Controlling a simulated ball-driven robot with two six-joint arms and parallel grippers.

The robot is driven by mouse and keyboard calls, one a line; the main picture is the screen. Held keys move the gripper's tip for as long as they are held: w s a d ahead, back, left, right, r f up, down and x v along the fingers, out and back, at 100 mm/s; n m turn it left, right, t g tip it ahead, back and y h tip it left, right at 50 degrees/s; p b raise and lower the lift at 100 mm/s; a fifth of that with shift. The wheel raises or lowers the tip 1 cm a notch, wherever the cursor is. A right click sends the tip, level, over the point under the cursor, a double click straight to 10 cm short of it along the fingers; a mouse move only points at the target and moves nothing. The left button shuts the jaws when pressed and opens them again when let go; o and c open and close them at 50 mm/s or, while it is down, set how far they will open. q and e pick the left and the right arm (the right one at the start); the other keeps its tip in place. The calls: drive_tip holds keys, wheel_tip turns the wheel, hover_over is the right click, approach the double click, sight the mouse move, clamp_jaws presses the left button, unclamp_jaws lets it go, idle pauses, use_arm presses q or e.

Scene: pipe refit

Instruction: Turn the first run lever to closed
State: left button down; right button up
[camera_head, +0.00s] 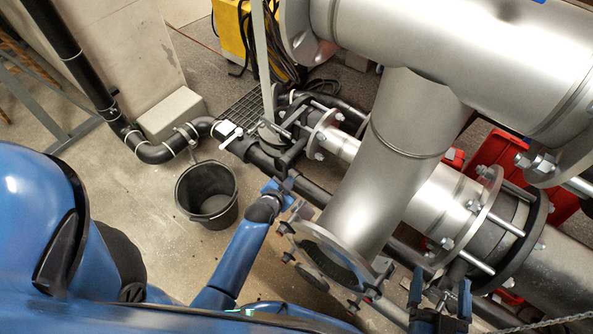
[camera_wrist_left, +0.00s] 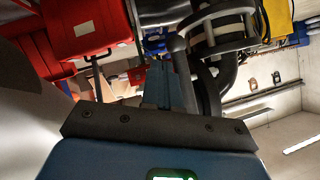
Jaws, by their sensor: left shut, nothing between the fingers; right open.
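A small white lever-like handle (camera_head: 228,132) sits on the black pipe run, near its elbow at the left. I cannot tell for sure that it is the first run lever, or whether it is open or closed. My left gripper (camera_head: 283,186) is at the same black pipe, right of and below the handle and apart from it. Its blue fingers (camera_wrist_left: 164,88) are shut and empty in the left wrist view, in front of dark pipework. I cannot tell whether they touch the pipe.
A black bucket (camera_head: 207,194) stands on the floor left of my left arm. A large grey metal pipe (camera_head: 378,165) with flanges blocks the middle right. Red boxes (camera_head: 492,160) lie behind it; a red case (camera_wrist_left: 85,28) shows in the wrist view. Floor left of the bucket is clear.

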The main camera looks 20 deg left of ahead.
use_arm(q)
drive_tip(key=p+v, duration=0.1)
drive_tip(key=v, duration=0.6)
drive_tip(key=shift+s, duration=0.2)
drive_tip(key=shift+r, duration=0.1)
idle(0.4)
wheel_tip(320, 180, up, 13)
drive_tip(key=s+a+n+t+y+p, duration=0.1)
drive_tip(key=s+a+n+t+p, duration=0.15)
drive_tip(key=n+t, duration=0.25)
drive_tip(key=s+r+n+t+p, duration=0.1)
drive_tip(key=s+r+p, duration=0.7)
drive_tip(key=s+r, duration=0.8)
drive_tip(key=shift+s+d+r+n, duration=0.25)
drive_tip(key=shift+s+d+n, duration=0.05)
drive_tip(key=shift+d, duration=0.05)
